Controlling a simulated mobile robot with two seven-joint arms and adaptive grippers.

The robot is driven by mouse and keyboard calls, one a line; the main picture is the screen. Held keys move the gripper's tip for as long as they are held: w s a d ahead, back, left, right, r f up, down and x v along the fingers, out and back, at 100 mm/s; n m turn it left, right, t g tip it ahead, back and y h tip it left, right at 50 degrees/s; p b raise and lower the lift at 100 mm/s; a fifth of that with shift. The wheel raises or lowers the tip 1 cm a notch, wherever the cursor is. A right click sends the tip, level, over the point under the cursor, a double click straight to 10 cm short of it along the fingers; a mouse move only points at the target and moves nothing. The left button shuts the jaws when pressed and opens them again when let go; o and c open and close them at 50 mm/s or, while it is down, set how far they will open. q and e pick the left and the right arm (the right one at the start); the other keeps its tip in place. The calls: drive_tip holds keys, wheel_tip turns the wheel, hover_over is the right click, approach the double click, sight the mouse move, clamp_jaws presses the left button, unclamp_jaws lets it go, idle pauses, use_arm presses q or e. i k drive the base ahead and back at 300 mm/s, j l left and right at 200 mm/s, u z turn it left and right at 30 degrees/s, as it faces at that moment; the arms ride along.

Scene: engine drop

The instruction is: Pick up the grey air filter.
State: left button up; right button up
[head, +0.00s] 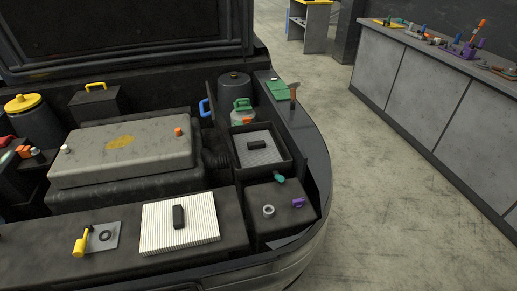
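A grey flat panel (268,154) with a short black handle on top lies inside an open black box at the right of the engine bay; it looks like the grey air filter. A white pleated filter (152,236), also with a black handle, lies flat on the dark ledge at the front of the bay. Neither of my grippers is in view, and nothing is touching either filter.
The black box (291,168) has raised walls and a tilted lid panel at its left. A grey engine cover (90,150) fills the middle. A yellow-handled tool (80,243), a hammer (293,93) and small parts lie around. A workbench (430,95) stands right, beyond open floor.

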sight(255, 148)
drive_tip(key=i+l+u, duration=0.2)
drive_tip(key=l+u, duration=0.15)
drive_tip(key=l, duration=0.7)
drive_tip(key=l+u, duration=0.35)
drive_tip(key=l, duration=0.7)
drive_tip(key=i+l+u, duration=0.15)
drive_tip(key=l, duration=0.2)
drive_tip(key=l+u, duration=0.15)
drive_tip(key=l, duration=0.2)
drive_tip(key=i+l+u, duration=0.1)
drive_tip(key=l, duration=0.25)
drive_tip(key=i+l+u, duration=0.1)
drive_tip(key=l, duration=0.25)
drive_tip(key=i+l+u, duration=0.15)
drive_tip(key=l, duration=0.2)
drive_tip(key=l+u, duration=0.1)
drive_tip(key=l, duration=0.25)
drive_tip(key=i, duration=0.05)
